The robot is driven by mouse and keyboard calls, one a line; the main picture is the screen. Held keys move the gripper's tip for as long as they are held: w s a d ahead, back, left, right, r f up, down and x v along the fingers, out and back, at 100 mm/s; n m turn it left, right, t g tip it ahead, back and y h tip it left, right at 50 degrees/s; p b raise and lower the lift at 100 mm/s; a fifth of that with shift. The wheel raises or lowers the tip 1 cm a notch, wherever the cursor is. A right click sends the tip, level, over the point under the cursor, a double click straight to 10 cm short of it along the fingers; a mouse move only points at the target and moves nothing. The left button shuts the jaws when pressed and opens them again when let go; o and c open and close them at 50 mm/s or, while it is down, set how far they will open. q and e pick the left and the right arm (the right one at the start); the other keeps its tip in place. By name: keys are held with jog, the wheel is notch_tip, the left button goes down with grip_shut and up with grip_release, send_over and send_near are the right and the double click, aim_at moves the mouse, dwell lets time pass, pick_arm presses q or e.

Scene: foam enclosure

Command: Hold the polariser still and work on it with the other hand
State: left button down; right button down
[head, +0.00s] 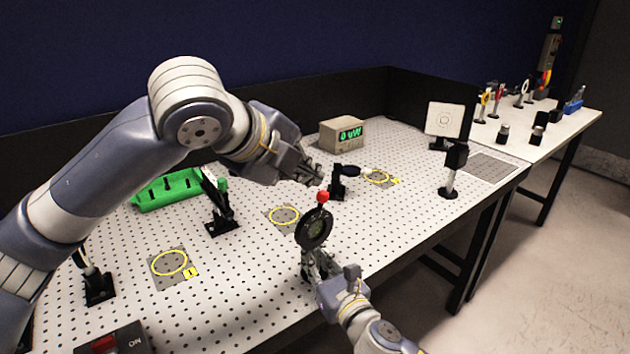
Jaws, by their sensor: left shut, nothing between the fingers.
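The polariser (314,229) is a round black disc mount with a red knob (323,197) on top, near the front edge of the perforated table. It stands roughly upright and its face looks dark. My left gripper (314,176) is shut and empty, just above and slightly left of the red knob, with a small gap apparent between them. My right gripper (316,264) comes from the front right and is at the lower part of the polariser, around or against its post. The disc and the gripper hide the post, so its finger opening is unclear.
A black mount with a lens (338,187) stands close behind. A white screen (445,120) and a black post mount (452,170) stand right. Yellow rings (168,263) mark the table.

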pick_arm(q)
jog(key=v, duration=0.7)
jog(key=shift+d+r, duration=0.15)
jog(key=shift+r, duration=0.45)
pick_arm(e)
jog(key=c, duration=1.5)
grip_release()
